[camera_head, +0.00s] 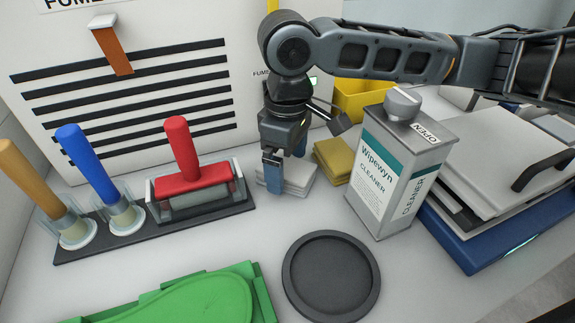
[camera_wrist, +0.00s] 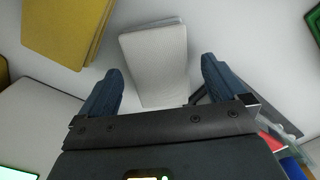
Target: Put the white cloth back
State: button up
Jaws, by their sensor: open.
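The white cloth (camera_head: 296,176) lies folded in a flat stack on the worktop, left of the yellow cloths. In the wrist view the white cloth (camera_wrist: 158,62) lies beyond and between my two blue fingertips. My gripper (camera_head: 277,168) points down at the near left side of the white cloth in the head view and hides part of it. In the wrist view my gripper (camera_wrist: 163,85) is open, with a finger on each side and nothing held between them. I cannot tell whether the fingers touch the cloth.
Folded yellow cloths (camera_head: 333,160) lie just right of the white one. A Wipewyn cleaner can (camera_head: 385,180) stands to the right. A yellow bin (camera_head: 360,98) is behind. A red-handled brush (camera_head: 185,160) in its rack is left. A round black dish (camera_head: 331,274) lies in front.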

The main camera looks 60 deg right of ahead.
aim_at(287, 168)
notch_tip(287, 168, up, 11)
jog(key=shift+f, duration=0.2)
jog(key=shift+c, duration=0.5)
dwell(2.0)
